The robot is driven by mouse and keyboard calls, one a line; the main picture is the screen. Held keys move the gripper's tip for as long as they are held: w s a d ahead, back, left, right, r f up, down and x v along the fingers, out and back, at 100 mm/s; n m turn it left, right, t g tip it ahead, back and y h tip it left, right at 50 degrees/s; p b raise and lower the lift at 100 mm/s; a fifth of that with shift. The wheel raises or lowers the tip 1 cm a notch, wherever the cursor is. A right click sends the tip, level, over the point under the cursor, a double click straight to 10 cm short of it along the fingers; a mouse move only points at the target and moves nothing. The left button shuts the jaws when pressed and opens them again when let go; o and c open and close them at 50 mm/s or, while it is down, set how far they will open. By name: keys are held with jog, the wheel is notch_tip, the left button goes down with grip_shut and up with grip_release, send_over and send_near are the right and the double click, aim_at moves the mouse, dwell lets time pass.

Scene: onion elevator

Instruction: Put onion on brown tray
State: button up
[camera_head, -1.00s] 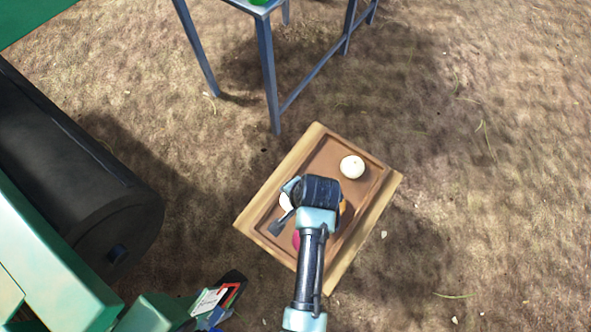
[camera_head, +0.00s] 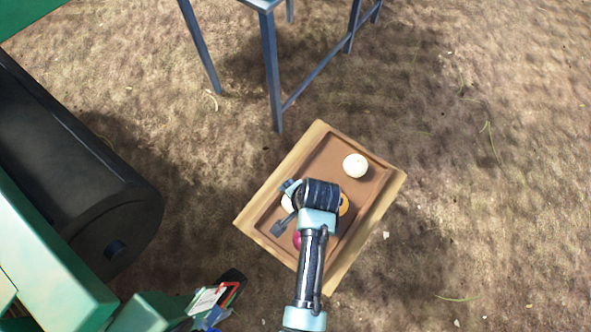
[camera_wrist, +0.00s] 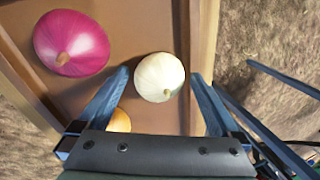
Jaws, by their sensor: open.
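The brown tray (camera_head: 318,158) with a pale wooden rim lies on the ground in the head view; its floor also shows in the wrist view (camera_wrist: 130,22). My gripper (camera_wrist: 160,76) is open over the tray, its fingers on either side of a white onion (camera_wrist: 160,78). I cannot tell whether they touch it. In the head view my gripper (camera_head: 284,206) partly hides this onion. A red onion (camera_wrist: 72,43) lies on the tray beyond the left finger. A yellow-orange onion (camera_wrist: 118,121) is partly hidden by my gripper. Another white onion (camera_head: 355,165) sits near the tray's far right corner.
A grey-legged metal table (camera_head: 272,75) stands behind the tray. A large black roller (camera_head: 75,170) lies at the left. Dry ground (camera_head: 480,190) to the right of the tray is free.

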jog(key=p+v, duration=0.5)
jog(key=v, duration=0.7)
jog(key=w+d+r+n+t+h, duration=0.1)
jog(key=w+d+r+n+t, duration=0.15)
jog(key=w+r+t, duration=0.9)
jog(key=w+a+r+n+h, duration=0.1)
jog(key=w+r, duration=0.3)
jog(key=r, duration=0.7)
jog(key=w+r+n, duration=0.2)
jog(key=w+r, duration=0.2)
jog(key=r, duration=0.7)
notch_tip(320, 180, up, 24)
jog(key=s+a+n+t, duration=0.2)
jog(key=s+n+t, duration=0.1)
jog(key=t, duration=0.5)
jog(key=s+a+r+n+t, duration=0.1)
jog(key=s+r+t, duration=0.4)
jog(key=s+r, duration=0.5)
notch_tip(320, 180, up, 4)
jog(key=shift+a+r+t, duration=0.1)
jog(key=shift+a+t, duration=0.15)
jog(key=shift+t, duration=0.1)
jog(key=shift+s+n, duration=0.1)
jog(key=shift+n, duration=0.15)
